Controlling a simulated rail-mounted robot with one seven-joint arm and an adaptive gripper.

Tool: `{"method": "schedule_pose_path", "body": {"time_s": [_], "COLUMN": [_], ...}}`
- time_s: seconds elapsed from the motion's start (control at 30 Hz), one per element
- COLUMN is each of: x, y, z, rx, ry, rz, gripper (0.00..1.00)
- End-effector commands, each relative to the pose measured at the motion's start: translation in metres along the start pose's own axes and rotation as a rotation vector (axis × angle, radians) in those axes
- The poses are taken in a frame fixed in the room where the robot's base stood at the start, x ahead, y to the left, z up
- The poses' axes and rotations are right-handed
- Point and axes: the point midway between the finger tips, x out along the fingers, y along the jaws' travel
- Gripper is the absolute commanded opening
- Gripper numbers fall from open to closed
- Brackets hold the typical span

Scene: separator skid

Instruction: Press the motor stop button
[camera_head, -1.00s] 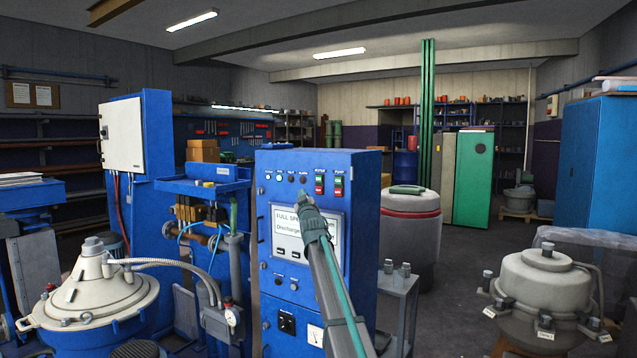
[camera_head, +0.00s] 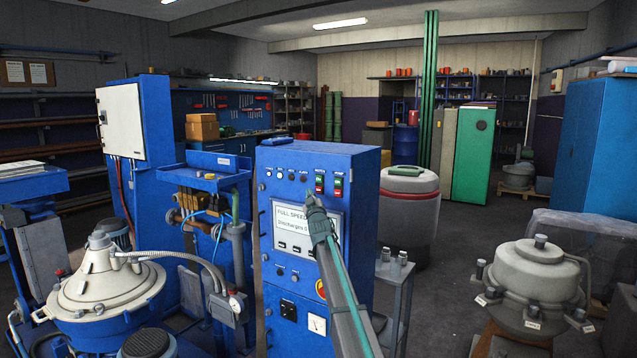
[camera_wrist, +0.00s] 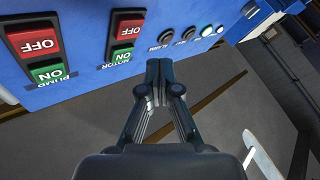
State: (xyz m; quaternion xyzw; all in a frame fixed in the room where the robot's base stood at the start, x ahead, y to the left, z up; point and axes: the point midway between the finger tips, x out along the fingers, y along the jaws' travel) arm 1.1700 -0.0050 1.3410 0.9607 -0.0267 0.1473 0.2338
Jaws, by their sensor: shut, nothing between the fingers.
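The motor switch is a black housing with a red OFF button (camera_wrist: 129,23) and a green ON button (camera_wrist: 122,53), labelled MOTOR. It sits at the upper right of the blue control cabinet's front, and its red button shows in the head view (camera_head: 320,190). My gripper (camera_head: 309,199) is shut and empty, in front of the cabinet, just below and left of this switch in the head view. In the wrist view my shut fingertips (camera_wrist: 158,70) are right of and below the switch. No contact shows.
The pump switch (camera_wrist: 39,52), with its own OFF and ON buttons, is beside the motor switch. Small alarm and lamp fittings (camera_wrist: 166,36) lie on the other side. A display (camera_head: 290,222) is below. A grey stand (camera_head: 399,267) is right of the cabinet.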

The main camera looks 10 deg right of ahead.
Motion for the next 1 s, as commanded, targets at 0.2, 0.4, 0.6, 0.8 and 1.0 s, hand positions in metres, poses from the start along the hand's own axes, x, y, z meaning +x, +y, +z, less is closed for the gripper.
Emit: {"method": "schedule_pose_path", "body": {"time_s": [0.2, 0.4, 0.6, 0.8, 1.0], "x": [0.016, 0.019, 0.019, 0.019, 0.019], "y": [0.011, 0.014, 0.014, 0.014, 0.014], "z": [0.008, 0.013, 0.014, 0.014, 0.014], "rx": [-0.001, 0.0, 0.0, 0.0, 0.0], "ry": [-0.001, 0.0, 0.0, 0.0, 0.0], "rz": [0.0, 0.0, 0.0, 0.0, 0.0], "gripper": [0.0, 0.0, 0.0, 0.0, 0.0]}}
